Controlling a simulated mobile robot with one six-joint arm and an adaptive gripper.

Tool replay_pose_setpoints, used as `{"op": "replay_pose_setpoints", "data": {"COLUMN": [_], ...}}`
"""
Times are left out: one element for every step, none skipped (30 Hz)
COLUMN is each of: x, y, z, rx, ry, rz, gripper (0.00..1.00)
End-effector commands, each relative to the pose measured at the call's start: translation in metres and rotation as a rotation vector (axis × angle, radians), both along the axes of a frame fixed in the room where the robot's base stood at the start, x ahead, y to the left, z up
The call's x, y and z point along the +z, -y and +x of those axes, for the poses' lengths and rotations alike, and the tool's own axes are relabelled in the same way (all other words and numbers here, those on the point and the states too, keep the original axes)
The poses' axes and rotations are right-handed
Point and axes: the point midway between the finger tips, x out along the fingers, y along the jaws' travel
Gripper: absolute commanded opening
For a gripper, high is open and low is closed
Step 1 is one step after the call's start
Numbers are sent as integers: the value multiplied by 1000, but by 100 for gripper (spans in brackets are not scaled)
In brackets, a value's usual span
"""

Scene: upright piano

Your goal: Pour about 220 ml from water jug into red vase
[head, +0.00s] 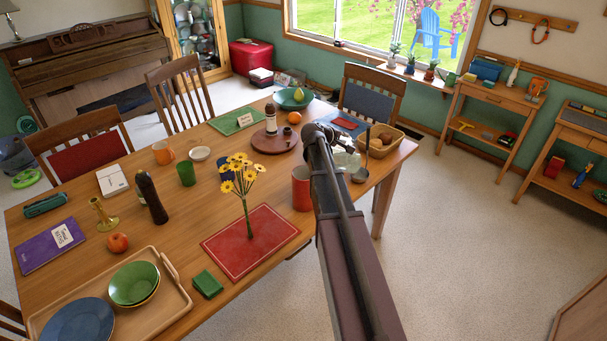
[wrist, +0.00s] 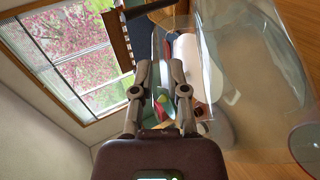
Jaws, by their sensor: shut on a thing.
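The water jug (head: 347,159) is clear and shows partly behind my arm, near the right end of the table. In the wrist view the clear jug (wrist: 246,75) fills much of the right side, very close. My gripper (wrist: 160,82) is shut on the jug, but the contact is hard to make out. In the head view my gripper (head: 330,135) is at the jug, partly hidden by my own arm. The red vase (head: 301,190) is a plain red cylinder upright on the table, just left of my arm. The water level is not clear.
Yellow flowers (head: 240,172) stand on a red mat (head: 222,252) left of the vase. A round wooden tray (head: 262,146) with a bottle lies behind it. A bread basket (head: 384,148) and a ladle (head: 361,175) are near the jug. A green cloth (head: 207,284) lies in front.

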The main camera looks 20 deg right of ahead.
Motion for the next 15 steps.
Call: {"op": "replay_pose_setpoints", "data": {"x": [1, 1, 2, 2, 3, 3, 4, 4, 5, 5, 6, 6, 7, 7, 7], "y": [-1, -2, -2, -2, -3, -3, -4, -4, -5, -5, -5, -6, -6, -7, -7], "z": [0, 0, 0, 0, 0, 0, 0, 0, 0, 0, 0, 0, 0, 0, 0], "rx": [0, 1, 2, 2, 1, 1, 1, 1, 1, 1, 1, 1, 1, 1, 1], "ry": [0, -1, -2, -3, -2, -3, -4, -4, -5, -5, -5, -5, -5, -5, -5], "rz": [-8, -11, -18, -22, -27, -31, -36, -40, -47, -50, -53, -57, -62, -65, -66], "gripper": [0, 0, 0, 0, 0, 0, 0, 0, 0, 0, 0, 0, 0, 0, 0]}}
